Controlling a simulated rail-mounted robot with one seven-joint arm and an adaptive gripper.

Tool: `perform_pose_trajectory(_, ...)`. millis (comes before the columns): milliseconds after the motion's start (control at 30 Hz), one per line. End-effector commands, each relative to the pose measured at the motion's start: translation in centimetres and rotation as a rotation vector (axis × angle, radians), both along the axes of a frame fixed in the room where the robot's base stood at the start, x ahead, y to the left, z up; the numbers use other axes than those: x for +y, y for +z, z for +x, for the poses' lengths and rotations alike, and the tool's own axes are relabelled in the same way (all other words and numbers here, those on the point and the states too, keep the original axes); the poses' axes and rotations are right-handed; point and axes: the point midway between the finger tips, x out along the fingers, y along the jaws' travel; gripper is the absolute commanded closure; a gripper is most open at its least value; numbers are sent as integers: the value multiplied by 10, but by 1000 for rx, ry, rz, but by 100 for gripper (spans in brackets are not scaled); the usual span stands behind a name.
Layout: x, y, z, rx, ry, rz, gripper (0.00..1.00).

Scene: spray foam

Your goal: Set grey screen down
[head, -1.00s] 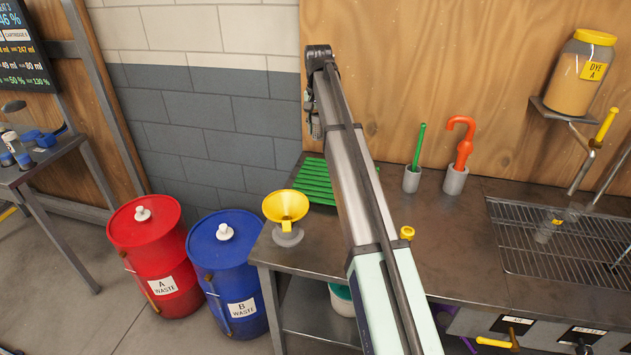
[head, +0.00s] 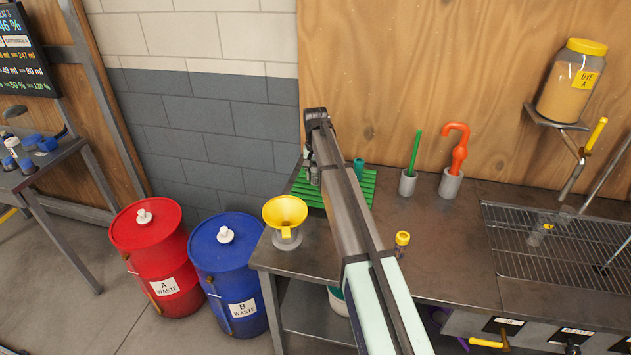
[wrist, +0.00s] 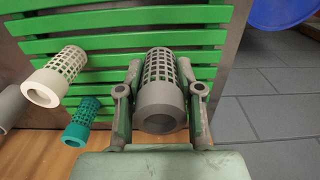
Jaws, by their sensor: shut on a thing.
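The grey screen is a meshed cylinder with a plain grey collar (wrist: 160,108). In the wrist view it sits between the two fingers of my gripper (wrist: 160,100), which is shut on it. Its collar faces the wrist camera and its mesh end points toward the green slatted rack (wrist: 120,50). I cannot tell whether it touches the slats.
A white screen (wrist: 56,78) and a smaller teal screen (wrist: 82,122) are on the left in the wrist view. The blue drum (wrist: 282,10) is at upper right. In the head view a yellow funnel (head: 285,212) stands in front of the rack.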

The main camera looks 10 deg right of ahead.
Motion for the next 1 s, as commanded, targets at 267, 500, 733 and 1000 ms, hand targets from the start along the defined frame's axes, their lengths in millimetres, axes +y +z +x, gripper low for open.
perform_pose_trajectory(267,0,-33,0,0,0,0,99)
perform_pose_trajectory(500,0,-35,0,0,0,0,99)
perform_pose_trajectory(733,0,-37,0,0,0,0,39)
perform_pose_trajectory(1000,0,-37,0,0,0,0,39)
